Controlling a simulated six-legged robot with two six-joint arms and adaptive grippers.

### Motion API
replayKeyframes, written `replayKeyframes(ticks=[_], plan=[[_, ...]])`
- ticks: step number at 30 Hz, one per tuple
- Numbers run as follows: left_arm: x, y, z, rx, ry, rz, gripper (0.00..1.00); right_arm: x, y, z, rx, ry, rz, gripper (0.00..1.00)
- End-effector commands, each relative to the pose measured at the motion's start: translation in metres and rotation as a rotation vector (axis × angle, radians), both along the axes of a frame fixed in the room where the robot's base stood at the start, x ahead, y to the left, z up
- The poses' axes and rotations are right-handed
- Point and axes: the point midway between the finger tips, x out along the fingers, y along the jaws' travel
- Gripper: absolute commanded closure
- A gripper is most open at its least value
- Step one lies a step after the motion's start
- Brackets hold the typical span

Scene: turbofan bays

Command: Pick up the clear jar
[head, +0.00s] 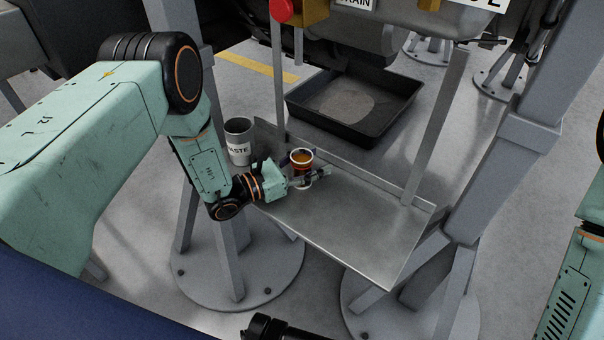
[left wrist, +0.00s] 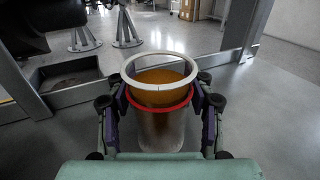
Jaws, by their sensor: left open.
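The clear jar (head: 301,158) stands upright at the left end of the metal shelf, with amber liquid inside. In the left wrist view the jar (left wrist: 160,125) shows a pale rim and a red ring, and its lower part looks clear. My left gripper (head: 308,178) is open, with a finger on either side of the jar. The left wrist view shows both fingers of the gripper (left wrist: 161,104) close beside the red ring; I cannot tell whether they touch it. The front of the jar is partly hidden by the gripper in the head view. My right gripper is out of view.
The shelf (head: 350,228) is bare to the right of the jar and has a raised back edge. A black drain tray (head: 355,105) lies on the floor behind, and thin uprights rise from the shelf.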

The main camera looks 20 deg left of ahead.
Motion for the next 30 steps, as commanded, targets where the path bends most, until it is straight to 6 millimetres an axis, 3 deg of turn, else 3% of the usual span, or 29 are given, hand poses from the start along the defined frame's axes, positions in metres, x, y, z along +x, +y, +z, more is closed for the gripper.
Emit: replayKeyframes(ticks=[11,30], plan=[[0.0086,-0.0078,0.001,0.001,-0.001,0.001,0.48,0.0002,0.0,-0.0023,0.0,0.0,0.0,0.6],[0.0084,-0.0075,0.0008,0.0,0.0,0.001,1.0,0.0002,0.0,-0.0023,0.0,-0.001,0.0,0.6]])
